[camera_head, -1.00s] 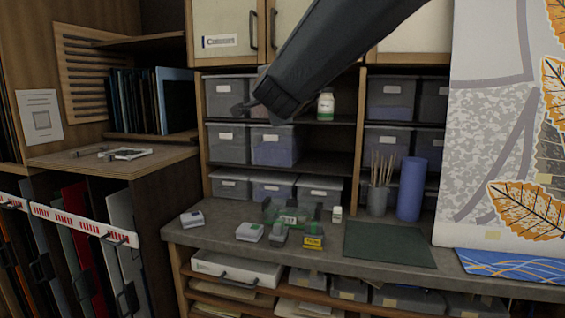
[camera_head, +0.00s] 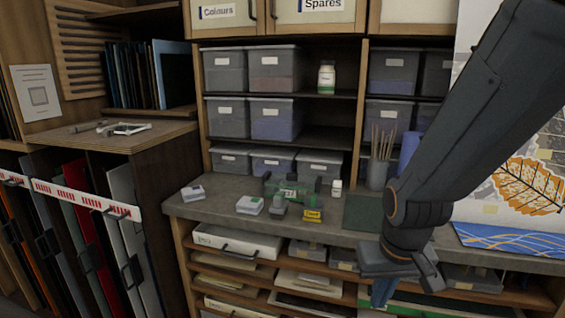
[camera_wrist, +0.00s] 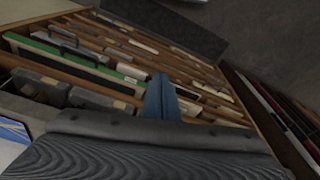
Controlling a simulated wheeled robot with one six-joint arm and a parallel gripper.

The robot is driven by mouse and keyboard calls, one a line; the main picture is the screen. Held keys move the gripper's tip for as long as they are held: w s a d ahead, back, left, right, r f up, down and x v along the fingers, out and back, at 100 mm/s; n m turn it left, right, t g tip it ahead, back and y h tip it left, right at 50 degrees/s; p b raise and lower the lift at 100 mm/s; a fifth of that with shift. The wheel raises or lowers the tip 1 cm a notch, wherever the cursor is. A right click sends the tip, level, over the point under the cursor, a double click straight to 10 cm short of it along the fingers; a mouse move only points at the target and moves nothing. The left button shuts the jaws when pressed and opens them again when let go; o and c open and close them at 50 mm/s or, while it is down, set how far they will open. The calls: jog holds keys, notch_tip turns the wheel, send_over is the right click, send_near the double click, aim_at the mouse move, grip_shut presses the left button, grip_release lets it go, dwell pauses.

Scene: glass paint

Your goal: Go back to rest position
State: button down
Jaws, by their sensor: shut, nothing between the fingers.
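My gripper (camera_head: 383,292) hangs low in front of the workbench at the right of the head view, pointing down. Its blue fingers are together with nothing between them. In the wrist view the shut blue fingers (camera_wrist: 160,97) stand in front of the open shelves under the bench. My arm comes down from the upper right and hides part of the bench top, the blue roll and the leaf-patterned panel. The gripper appears apart from the bench and shelves, though the exact gap cannot be told.
The bench top (camera_head: 216,211) carries small boxes, a green-and-black item (camera_head: 287,188), a yellow-labelled block (camera_head: 312,215), a white bottle (camera_head: 336,187) and a brush pot (camera_head: 378,172). Shelves with grey bins (camera_head: 225,70) rise behind. A rack of coloured sheets (camera_head: 85,240) stands left.

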notch_tip(320, 180, down, 10)
jog(key=s+g+b, duration=0.2)
jog(key=b, duration=0.6)
jog(key=shift+a, duration=0.15)
